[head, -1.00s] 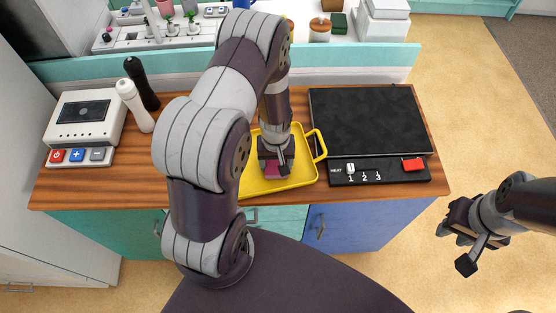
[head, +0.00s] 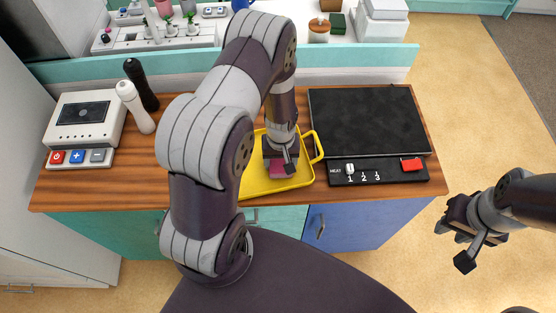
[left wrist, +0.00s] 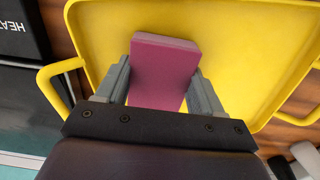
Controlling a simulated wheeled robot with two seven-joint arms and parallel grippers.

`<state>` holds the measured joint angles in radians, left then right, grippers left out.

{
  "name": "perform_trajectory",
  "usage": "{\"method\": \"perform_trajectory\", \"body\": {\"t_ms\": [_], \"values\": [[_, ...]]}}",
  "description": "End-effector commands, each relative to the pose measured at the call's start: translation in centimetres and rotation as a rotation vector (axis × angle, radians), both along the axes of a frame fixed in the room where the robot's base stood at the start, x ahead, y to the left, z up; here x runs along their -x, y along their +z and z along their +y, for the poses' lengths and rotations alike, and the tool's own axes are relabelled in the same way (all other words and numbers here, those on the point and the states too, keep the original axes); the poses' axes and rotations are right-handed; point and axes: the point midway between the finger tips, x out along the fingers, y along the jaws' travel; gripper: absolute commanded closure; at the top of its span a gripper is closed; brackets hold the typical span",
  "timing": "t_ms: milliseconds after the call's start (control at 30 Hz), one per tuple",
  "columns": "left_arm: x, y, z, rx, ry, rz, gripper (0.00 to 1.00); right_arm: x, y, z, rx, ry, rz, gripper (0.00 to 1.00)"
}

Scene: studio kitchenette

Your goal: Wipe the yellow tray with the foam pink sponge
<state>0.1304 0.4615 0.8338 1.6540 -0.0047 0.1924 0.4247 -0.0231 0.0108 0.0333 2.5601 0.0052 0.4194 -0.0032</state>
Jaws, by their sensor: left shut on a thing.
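The yellow tray (head: 257,184) lies on the wooden counter, partly hidden behind my left arm in the head view. It fills much of the left wrist view (left wrist: 100,32), with a handle on each side. The pink sponge (left wrist: 164,70) is between the fingers of my left gripper (left wrist: 163,92), which is shut on it. In the head view my left gripper (head: 281,160) points down over the tray, and the sponge (head: 279,173) is at or close to the tray's surface; contact is hard to tell. My right gripper (head: 460,232) hangs over the floor, right of the counter; its jaw opening is unclear.
A black hotplate (head: 368,120) with a control strip and a red switch (head: 411,164) stands right of the tray. A white appliance (head: 86,118), a white bottle (head: 135,107) and a dark bottle (head: 141,85) stand at left. Bare wood (head: 75,190) shows at the front left.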

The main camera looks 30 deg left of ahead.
Motion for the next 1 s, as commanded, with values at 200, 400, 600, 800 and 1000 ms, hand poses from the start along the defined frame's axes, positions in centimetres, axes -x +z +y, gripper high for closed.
{"method": "perform_trajectory", "body": {"t_ms": [200, 400, 600, 800, 1000], "values": [[0.0, 2.5, 0.0, -0.001, 0.0, -0.001, 0.61, 0.0, 2.3, 0.0, 0.0, 0.0, 0.0, 0.66], [0.0, 5.3, 0.0, 0.0, 0.0, 0.0, 0.61, 0.0, 4.9, 0.0, 0.0, 0.0, 0.0, 0.66], [0.0, 6.1, 0.0, 0.0, 0.0, 0.0, 0.61, 0.0, 5.5, 0.0, 0.0, 0.0, 0.0, 0.66], [0.0, 6.1, 0.0, 0.0, 0.0, 0.0, 0.61, 0.0, 5.5, 0.0, 0.0, 0.0, 0.0, 0.66], [0.0, 8.2, 0.0, -0.001, 0.0, -0.001, 0.61, 0.0, 7.5, 0.0, 0.0, 0.0, 0.0, 0.66]]}}
